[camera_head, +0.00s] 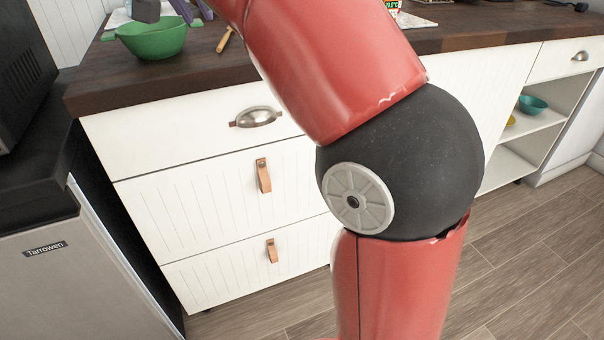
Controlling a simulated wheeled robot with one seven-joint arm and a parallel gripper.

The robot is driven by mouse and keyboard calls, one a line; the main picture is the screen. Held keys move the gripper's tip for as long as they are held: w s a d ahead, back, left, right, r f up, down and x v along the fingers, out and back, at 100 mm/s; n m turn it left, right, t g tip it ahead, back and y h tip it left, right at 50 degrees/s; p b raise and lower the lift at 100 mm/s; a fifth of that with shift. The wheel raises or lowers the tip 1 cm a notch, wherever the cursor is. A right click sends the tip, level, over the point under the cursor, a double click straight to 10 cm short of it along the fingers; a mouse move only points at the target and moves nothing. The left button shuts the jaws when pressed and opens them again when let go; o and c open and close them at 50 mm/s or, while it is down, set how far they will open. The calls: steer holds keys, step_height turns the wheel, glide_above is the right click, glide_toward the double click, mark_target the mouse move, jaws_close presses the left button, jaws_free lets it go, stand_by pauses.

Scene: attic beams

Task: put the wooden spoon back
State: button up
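A light wooden handle (225,39), possibly the wooden spoon, lies on the dark wooden worktop just right of a green bowl (152,40). Its upper end is hidden behind my red arm or cut off by what is above it, so I cannot tell its full shape.
The worktop (110,82) runs over white drawers (208,205). A grey block (146,10) shows above the bowl. A black-topped appliance (35,215) stands at left. Open shelves (535,122) at right hold a teal bowl (533,104). Wooden floor is clear at lower right.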

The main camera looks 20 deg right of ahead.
steer(key=s+d+f+n+g+y, duration=0.1)
steer(key=s+d+f, duration=0.2)
steer(key=s+f, duration=1)
steer(key=s+d+f+n+g+y, duration=0.1)
steer(key=s+d+f, duration=0.3)
steer(key=s+f, duration=0.8)
step_height(320, 180, down, 5)
steer(key=shift+s+d+f+n+y, duration=0.15)
steer(key=shift+s+d+n+y, duration=0.2)
steer(key=shift+n+y, duration=0.35)
